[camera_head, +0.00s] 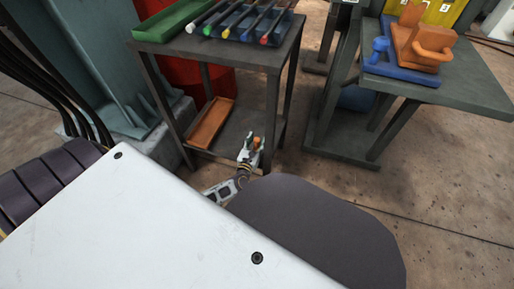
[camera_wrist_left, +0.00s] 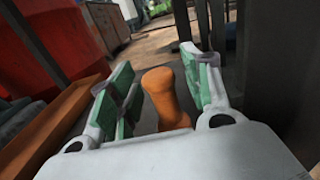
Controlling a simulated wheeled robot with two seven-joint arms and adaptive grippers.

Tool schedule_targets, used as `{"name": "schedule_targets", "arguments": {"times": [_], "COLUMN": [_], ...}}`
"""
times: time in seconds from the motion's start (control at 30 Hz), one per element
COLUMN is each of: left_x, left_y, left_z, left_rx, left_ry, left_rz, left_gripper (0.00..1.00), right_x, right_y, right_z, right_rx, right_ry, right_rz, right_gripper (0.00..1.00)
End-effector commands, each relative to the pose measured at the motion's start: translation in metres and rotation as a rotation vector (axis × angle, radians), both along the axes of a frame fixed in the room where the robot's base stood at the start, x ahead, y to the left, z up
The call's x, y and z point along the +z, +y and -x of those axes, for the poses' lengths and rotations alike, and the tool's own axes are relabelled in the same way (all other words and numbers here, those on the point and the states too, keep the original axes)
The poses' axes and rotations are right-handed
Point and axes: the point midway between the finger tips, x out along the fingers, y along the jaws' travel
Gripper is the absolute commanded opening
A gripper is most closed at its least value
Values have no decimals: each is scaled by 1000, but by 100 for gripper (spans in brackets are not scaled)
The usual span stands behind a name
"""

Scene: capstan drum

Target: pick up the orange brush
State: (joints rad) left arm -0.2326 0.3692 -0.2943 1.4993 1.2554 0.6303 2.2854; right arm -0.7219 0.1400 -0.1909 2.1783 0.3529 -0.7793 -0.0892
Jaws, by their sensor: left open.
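The orange brush (camera_wrist_left: 162,95) stands between the two green-padded fingers of my left gripper (camera_wrist_left: 160,72) in the left wrist view. Only a rounded orange upper part of it shows; its lower end is hidden behind the gripper body. The fingers are open, with a visible gap on the right side; on the left, contact is hard to judge. In the head view my left gripper (camera_head: 250,147) is small, over the right front part of the cart's lower shelf, with a bit of the orange brush (camera_head: 257,141) at its fingers. My right gripper is not in view.
An orange tray (camera_head: 210,123) lies on the lower shelf (camera_head: 236,126), left of the gripper. Cart legs (camera_head: 272,115) and the top (camera_head: 215,42) enclose the space. Above are a green tray (camera_head: 172,20) and several rods. Another table (camera_head: 450,90) stands right.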

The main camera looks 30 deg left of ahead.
Motion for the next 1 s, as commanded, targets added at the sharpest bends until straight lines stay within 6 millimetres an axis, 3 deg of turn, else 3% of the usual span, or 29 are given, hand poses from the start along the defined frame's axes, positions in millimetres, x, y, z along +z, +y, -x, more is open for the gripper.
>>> {"name": "schedule_targets", "arguments": {"times": [0.1, 0.47, 1.0], "left_x": [0, 0, 7], "left_y": [0, 0, 0], "left_z": [0, 0, 0], "left_rx": [0, 0, 1], "left_ry": [0, 0, -1], "left_rz": [0, 0, 1], "left_gripper": [47, 1, 0], "right_x": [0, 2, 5], "right_y": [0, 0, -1], "right_z": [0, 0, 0], "right_rx": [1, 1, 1], "right_ry": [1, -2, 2], "right_rz": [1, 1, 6], "right_gripper": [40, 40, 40]}}
